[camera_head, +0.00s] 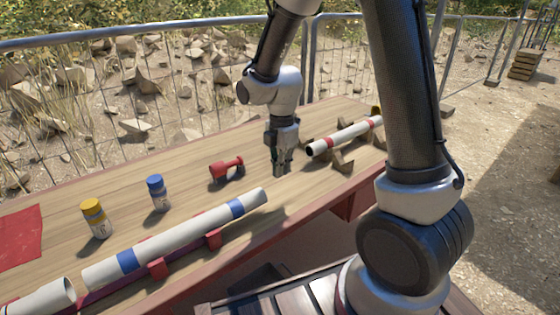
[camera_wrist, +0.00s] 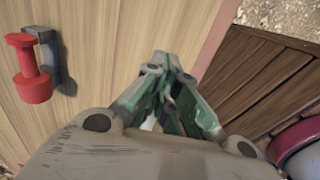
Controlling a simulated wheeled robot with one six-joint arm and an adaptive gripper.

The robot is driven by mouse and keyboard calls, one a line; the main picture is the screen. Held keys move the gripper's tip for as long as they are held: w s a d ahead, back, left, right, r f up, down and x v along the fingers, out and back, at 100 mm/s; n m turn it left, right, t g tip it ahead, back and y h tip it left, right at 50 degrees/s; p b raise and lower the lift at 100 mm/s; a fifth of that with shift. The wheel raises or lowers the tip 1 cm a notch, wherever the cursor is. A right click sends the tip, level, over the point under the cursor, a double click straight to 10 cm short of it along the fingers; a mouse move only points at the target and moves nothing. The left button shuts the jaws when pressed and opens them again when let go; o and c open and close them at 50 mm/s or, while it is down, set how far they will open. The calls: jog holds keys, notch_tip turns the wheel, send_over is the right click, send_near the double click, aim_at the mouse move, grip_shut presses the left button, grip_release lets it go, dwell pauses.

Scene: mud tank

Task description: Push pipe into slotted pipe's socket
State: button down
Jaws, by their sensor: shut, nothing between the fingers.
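A white pipe with blue bands (camera_head: 180,238) lies in red cradles along the front of the table. A wider white pipe end with an open mouth (camera_head: 42,298) is at the lower left, with a small gap between it and the blue-banded pipe's left end. I cannot see a slot on it. A white pipe with red bands (camera_head: 345,136) rests on wooden supports at the right. My gripper (camera_head: 282,172) is shut and empty, pointing down over the table between the blue-banded pipe's right end and the red-banded pipe. Its closed fingers (camera_wrist: 170,68) also show in the wrist view.
A red tool on a dark holder (camera_head: 227,167) stands behind the blue-banded pipe; it also shows in the wrist view (camera_wrist: 28,70). A blue-capped bottle (camera_head: 158,195) and a yellow-capped bottle (camera_head: 97,220) stand at the left. A red mat (camera_head: 18,238) lies beyond. A fence (camera_head: 130,85) runs behind.

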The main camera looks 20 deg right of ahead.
aim_at(248, 195)
notch_tip(248, 195, down, 6)
jog(key=shift+a+r, duration=0.15)
jog(key=shift+r, duration=0.1)
jog(key=shift+s+a+r, duration=0.1)
jog(key=shift+s+a, duration=0.15)
jog(key=shift+a, duration=0.4)
jog(key=shift+s+a+r, duration=0.1)
jog(key=shift+s+a, duration=0.1)
jog(key=shift+a, duration=0.4)
jog(key=shift+s+a, duration=0.2)
jog(key=shift+a, duration=0.35)
jog(key=a, duration=0.2)
jog(key=s+a, duration=0.1)
jog(key=a, duration=0.2)
jog(key=s+a, duration=0.1)
jog(key=a, duration=0.1)
jog(key=shift+s+a, duration=0.15)
jog(key=shift+s, duration=0.05)
jog(key=shift+w, duration=0.1)
